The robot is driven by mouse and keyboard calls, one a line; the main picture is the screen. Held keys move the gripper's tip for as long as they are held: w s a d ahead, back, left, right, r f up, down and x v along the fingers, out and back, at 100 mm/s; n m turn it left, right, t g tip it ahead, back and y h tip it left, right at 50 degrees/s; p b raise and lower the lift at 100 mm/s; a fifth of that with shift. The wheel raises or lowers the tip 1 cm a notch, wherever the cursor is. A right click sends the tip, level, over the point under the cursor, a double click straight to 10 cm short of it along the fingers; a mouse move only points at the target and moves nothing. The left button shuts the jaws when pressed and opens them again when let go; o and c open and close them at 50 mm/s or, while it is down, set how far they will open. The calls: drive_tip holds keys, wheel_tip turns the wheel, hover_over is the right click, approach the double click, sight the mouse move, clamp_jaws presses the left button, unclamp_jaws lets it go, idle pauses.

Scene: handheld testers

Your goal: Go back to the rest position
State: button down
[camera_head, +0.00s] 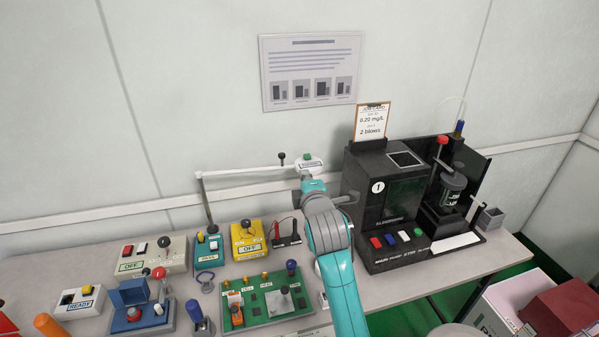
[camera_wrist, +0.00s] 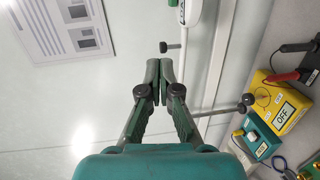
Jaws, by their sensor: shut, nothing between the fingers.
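My gripper (camera_wrist: 158,80) shows in the wrist view with its two dark green fingers together at the tips and nothing between them. It points toward the pale wall, clear of the table. In the head view my teal and grey arm rises from the bottom edge, and its wrist stands above the back of the table. The fingers cannot be made out there. A white bar (camera_head: 243,172) runs behind and left of my wrist, with a white, green-topped end (camera_head: 308,161) close to it. This bar also shows beside my fingers in the wrist view (camera_wrist: 217,62).
A black tester station (camera_head: 368,215) stands close right of my arm. A green board (camera_head: 262,303), a yellow OFF box (camera_head: 247,238), a blue box (camera_head: 140,312) and other testers crowd the table on the left. A poster (camera_head: 311,70) hangs on the wall. Free room lies above the table.

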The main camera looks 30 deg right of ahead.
drive_tip(key=shift+s, duration=0.4)
drive_tip(key=shift+a, duration=0.1)
drive_tip(key=s+a+f+m+y, duration=0.25)
drive_tip(key=s+a+f, duration=0.35)
drive_tip(key=s+f, duration=0.45)
drive_tip(key=s+a+f+m+y, duration=0.1)
drive_tip(key=s+a+f+m, duration=0.2)
drive_tip(key=s+a+f, duration=0.55)
drive_tip(key=s+a+m+y, duration=0.1)
drive_tip(key=s+m, duration=0.3)
drive_tip(key=s, duration=1.1)
drive_tip(key=s+a+r+m+y, duration=0.1)
drive_tip(key=s+m, duration=0.3)
drive_tip(key=s, duration=1.2)
drive_tip(key=shift+a+y, duration=0.45)
drive_tip(key=shift+a, duration=0.45)
